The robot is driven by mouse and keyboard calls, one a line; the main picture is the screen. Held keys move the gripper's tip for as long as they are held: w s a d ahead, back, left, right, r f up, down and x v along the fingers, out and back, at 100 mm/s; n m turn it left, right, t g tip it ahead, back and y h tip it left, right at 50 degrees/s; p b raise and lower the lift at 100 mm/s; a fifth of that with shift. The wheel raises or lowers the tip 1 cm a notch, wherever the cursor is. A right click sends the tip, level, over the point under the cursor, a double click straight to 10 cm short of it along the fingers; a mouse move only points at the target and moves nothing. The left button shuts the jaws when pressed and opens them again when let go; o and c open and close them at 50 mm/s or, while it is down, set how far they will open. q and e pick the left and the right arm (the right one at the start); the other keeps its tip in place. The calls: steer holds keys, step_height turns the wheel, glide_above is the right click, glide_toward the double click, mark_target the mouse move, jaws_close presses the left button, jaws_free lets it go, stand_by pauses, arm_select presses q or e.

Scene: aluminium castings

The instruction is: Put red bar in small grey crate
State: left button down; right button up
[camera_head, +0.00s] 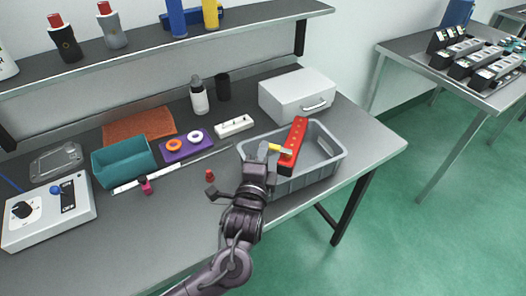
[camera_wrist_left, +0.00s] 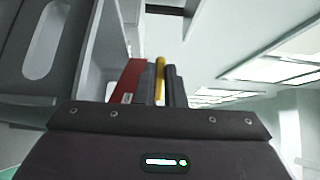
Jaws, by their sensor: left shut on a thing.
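The red bar (camera_head: 295,144) has a row of dark spots along its top and a yellow grip (camera_head: 280,150) at its side. My left gripper (camera_head: 270,150) is shut on this yellow grip and holds the bar over the opening of the small grey crate (camera_head: 312,182). The bar's far end overlaps the crate's back rim in the picture; its exact height is hard to tell. In the left wrist view the yellow grip (camera_wrist_left: 160,68) stands at the fingers (camera_wrist_left: 161,85), with the red bar (camera_wrist_left: 128,80) to their left. My right gripper is out of view.
A white case (camera_head: 292,95) stands right behind the crate. A white socket strip (camera_head: 234,125), a purple tray (camera_head: 187,148) with rings and a teal bin (camera_head: 124,160) lie to the left. A small red-topped item (camera_head: 209,176) stands close to my left arm.

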arm_select(q)
steer(key=c, duration=2)
jaws_free()
steer(key=shift+f, duration=0.15)
steer(key=o, duration=0.5)
steer(key=s, duration=0.4)
steer(key=s+a+b, duration=0.1)
steer(key=s, duration=0.7)
steer(key=shift+a+r+b, duration=0.15)
steer(key=shift+r+b, duration=0.15)
steer(key=shift+b, duration=0.05)
